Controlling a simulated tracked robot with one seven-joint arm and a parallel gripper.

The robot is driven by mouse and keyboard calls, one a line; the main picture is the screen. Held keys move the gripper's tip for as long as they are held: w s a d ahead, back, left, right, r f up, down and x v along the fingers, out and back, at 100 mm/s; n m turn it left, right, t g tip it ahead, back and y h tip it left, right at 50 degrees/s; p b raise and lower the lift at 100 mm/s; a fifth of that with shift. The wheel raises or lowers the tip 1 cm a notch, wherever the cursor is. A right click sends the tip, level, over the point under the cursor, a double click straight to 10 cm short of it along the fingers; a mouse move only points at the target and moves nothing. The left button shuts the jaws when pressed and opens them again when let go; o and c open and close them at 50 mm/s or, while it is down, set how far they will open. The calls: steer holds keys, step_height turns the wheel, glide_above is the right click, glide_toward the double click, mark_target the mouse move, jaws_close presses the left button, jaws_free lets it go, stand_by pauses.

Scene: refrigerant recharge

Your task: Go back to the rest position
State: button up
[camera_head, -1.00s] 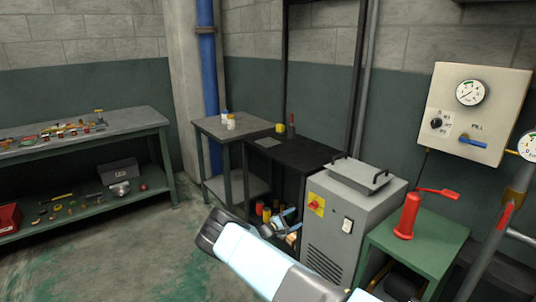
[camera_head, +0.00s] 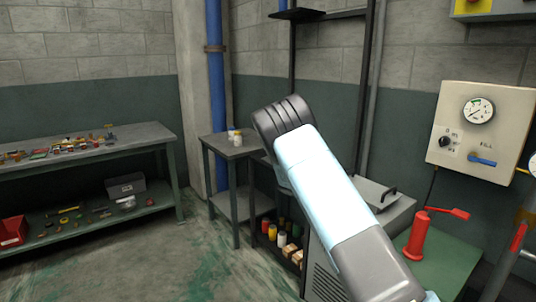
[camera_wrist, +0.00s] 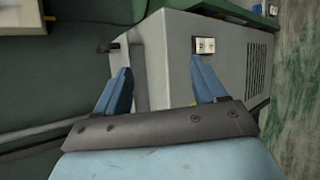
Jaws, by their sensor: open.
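My gripper (camera_wrist: 160,88) shows in the wrist view with its two blue fingers apart and nothing between them. Beyond the fingers is the grey machine cabinet (camera_wrist: 222,65), with a white switch plate (camera_wrist: 204,45) close to the right fingertip in the picture. I cannot tell the exact distance between them. In the head view my arm is raised across the middle and hides much of the grey cabinet (camera_head: 322,280) and the black stand beside it. My gripper is not visible in the head view.
A green table (camera_head: 440,262) with a red hand pump (camera_head: 417,237) stands at the right, below a wall panel (camera_head: 483,133) with a gauge and blue lever. A workbench (camera_head: 150,135) with small parts is at the left. The floor (camera_head: 150,255) between is clear.

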steer(key=s+d+r+m+y, duration=0.3)
steer(key=s+r+y, duration=0.6)
steer(key=s+r, duration=1.45)
steer(key=s+a+r+m+t+y, duration=0.1)
steer(key=s+a+r+t, duration=0.1)
steer(key=s, duration=0.9)
steer(key=s+a+r+m+t+y, duration=0.1)
steer(key=s+a+r+t, duration=0.2)
steer(key=s, duration=0.9)
steer(key=shift+s+a+r+y, duration=0.15)
steer(key=shift+a+r+y, duration=0.1)
steer(key=shift+r+y, duration=0.2)
